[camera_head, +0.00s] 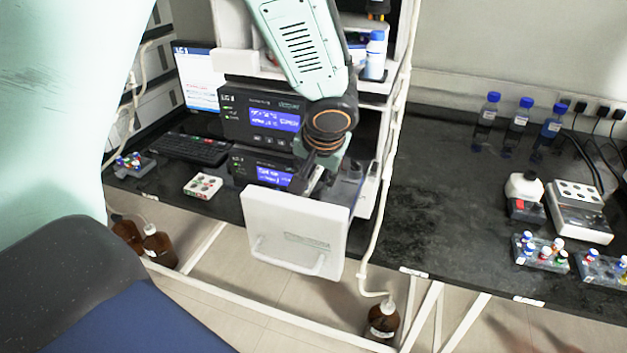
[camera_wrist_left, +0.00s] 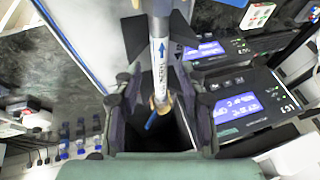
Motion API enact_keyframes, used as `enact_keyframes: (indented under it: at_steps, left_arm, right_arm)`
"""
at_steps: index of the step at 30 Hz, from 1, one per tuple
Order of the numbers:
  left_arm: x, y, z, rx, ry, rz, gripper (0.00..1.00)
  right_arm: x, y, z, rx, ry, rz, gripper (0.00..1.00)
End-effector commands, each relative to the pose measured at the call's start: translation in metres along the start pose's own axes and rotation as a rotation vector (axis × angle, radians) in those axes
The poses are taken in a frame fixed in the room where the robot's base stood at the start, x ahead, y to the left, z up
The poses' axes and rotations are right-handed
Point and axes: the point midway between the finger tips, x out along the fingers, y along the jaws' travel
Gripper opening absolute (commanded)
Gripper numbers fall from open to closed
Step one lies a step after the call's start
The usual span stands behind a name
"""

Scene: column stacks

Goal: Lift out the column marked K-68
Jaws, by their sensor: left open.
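A slim metal column (camera_wrist_left: 160,62) with a white label and a blue arrow shows in the left wrist view. The writing on its label is too small to read, so I cannot tell if it is K-68. My left gripper (camera_wrist_left: 162,98) is open, with its fingers on either side of the column. I cannot tell whether either finger touches it. My right gripper is in neither view.
Two display modules (camera_head: 262,118) stand close to the left of my arm. A white tube runs down the right side of the stack. Sample racks (camera_head: 541,253) and blue-capped bottles (camera_head: 518,122) stand on the right bench, with bare black worktop (camera_head: 440,200) between.

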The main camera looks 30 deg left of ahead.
Motion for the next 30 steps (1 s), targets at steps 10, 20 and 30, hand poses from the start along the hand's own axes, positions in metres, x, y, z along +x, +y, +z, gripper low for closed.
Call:
enact_keyframes:
  at_steps: [10,20,30]
  left_arm:
    - [-0.0005,0.0000,-0.0001,0.001,0.000,0.000,0.18]
    - [-0.0007,0.0000,-0.0002,0.001,0.000,0.000,0.00]
    - [-0.0011,-0.0001,-0.0010,0.001,0.002,0.000,0.00]
  right_arm:
    - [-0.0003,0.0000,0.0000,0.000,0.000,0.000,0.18]
    - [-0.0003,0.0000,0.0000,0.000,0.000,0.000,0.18]
    - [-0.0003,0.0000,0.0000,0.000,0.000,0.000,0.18]
